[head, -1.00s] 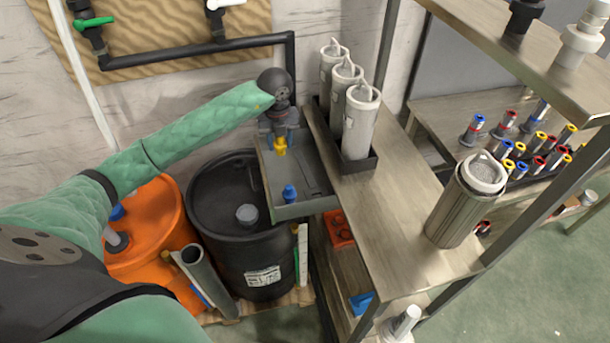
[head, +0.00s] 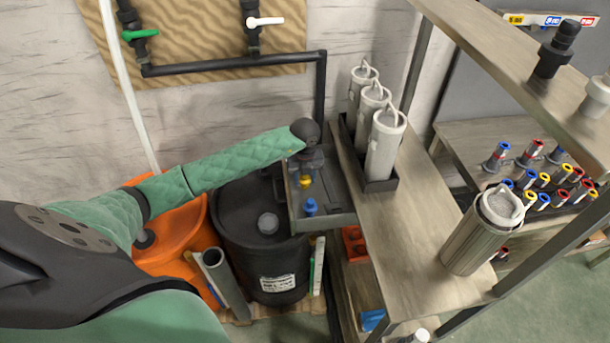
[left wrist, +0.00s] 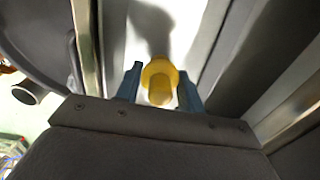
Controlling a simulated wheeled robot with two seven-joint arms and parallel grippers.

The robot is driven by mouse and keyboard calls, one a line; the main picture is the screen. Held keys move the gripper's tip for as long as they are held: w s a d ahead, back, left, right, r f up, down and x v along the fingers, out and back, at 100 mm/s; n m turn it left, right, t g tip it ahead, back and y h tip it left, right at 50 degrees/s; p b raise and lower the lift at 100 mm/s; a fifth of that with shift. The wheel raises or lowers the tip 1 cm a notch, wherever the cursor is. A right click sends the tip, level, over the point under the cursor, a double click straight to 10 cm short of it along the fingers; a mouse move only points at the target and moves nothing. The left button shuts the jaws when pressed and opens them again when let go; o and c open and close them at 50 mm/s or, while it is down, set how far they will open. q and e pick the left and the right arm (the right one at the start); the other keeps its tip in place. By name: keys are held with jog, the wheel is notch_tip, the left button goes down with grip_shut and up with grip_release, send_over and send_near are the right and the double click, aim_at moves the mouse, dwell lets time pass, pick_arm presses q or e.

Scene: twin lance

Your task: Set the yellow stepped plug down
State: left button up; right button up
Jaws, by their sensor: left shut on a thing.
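The yellow stepped plug (head: 305,182) is at my left gripper (head: 307,172), over the grey tray (head: 336,218) beside the shelf. In the left wrist view the plug (left wrist: 160,84) sits between the two blue-grey fingers (left wrist: 159,92), which are shut on it. The gripper hides part of the plug in the head view, and I cannot tell whether its foot touches the tray floor. A blue plug (head: 310,207) stands in the same tray, nearer to me than the yellow one. My right gripper is not in view.
A larger mesh-topped canister (head: 482,232) stands farther right. The tray's near-right floor looks clear.

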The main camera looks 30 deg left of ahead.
pick_arm(q)
jog(key=shift+f, duration=0.2)
jog(key=o, duration=0.9)
jog(key=shift+o, duration=0.2)
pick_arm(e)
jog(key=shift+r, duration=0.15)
pick_arm(q)
jog(key=shift+r, duration=0.15)
jog(key=shift+r, duration=0.1)
jog(key=shift+r+b, duration=0.25)
jog(key=shift+b, duration=0.05)
jog(key=shift+w+r, duration=0.1)
jog(key=shift+r, duration=0.3)
notch_tip(320, 180, up, 10)
jog(key=b, duration=0.4)
jog(key=shift+f, duration=0.1)
jog(key=shift+r, duration=0.35)
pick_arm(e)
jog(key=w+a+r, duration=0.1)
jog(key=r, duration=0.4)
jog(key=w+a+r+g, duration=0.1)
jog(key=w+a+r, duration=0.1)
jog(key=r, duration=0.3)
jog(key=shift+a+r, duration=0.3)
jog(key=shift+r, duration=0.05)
